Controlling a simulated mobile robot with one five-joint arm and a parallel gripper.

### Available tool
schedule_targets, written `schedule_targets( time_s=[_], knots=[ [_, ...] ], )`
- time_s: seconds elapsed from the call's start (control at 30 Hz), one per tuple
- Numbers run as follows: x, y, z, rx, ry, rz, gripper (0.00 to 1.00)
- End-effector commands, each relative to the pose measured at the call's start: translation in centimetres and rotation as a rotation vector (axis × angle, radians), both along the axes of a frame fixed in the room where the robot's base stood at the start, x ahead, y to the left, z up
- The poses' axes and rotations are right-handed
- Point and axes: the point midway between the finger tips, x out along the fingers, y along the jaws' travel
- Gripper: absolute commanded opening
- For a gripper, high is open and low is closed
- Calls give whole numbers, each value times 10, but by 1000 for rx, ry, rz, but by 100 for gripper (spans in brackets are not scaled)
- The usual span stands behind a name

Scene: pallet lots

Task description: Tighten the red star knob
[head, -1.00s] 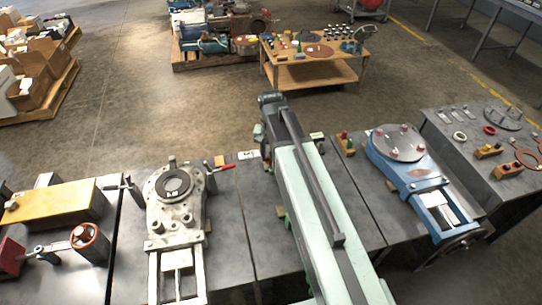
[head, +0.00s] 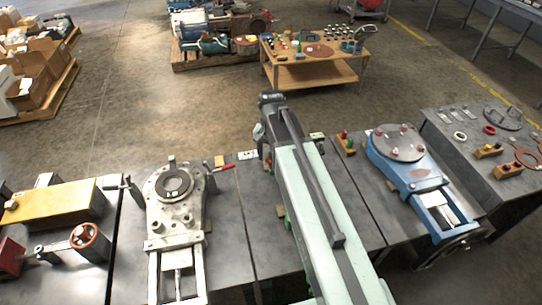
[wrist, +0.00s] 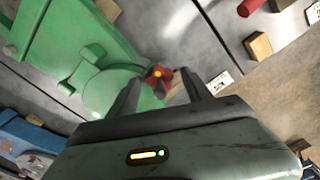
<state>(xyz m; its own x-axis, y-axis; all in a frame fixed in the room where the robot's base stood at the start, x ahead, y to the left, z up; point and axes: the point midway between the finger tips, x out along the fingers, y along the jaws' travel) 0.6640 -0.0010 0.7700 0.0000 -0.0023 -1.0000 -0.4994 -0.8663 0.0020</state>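The red star knob (wrist: 160,75) has a yellow centre and sits at the end of a green machine (wrist: 85,45) in the wrist view. My gripper (wrist: 162,84) is open, with one dark finger on each side of the knob in the picture. I cannot tell whether either finger touches it, or how deep the knob lies between them. Nothing shows as held. In the head view my pale green arm reaches forward over the bench and hides the knob and most of the green machine.
In the head view a grey valve (head: 187,215) stands left of my arm and a blue valve (head: 385,165) right of it. A red handwheel (head: 82,236) is farther left. A wooden table (head: 280,75) stands beyond open floor. A wooden block (wrist: 258,46) lies near the knob.

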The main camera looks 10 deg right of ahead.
Motion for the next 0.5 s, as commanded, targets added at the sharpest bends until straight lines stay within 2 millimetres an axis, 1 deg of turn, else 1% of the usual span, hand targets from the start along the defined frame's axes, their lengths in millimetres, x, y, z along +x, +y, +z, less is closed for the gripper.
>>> schedule_targets(
  time_s=[0.17, 0.27, 0.37, 0.5],
  knots=[
    [0, 0, 1, 0, 0, 0, 58],
    [0, 0, 6, 0, 0, 0, 58],
    [0, 0, 18, 0, 0, 0, 58],
    [0, 0, 44, 0, 0, 0, 58]
  ],
)
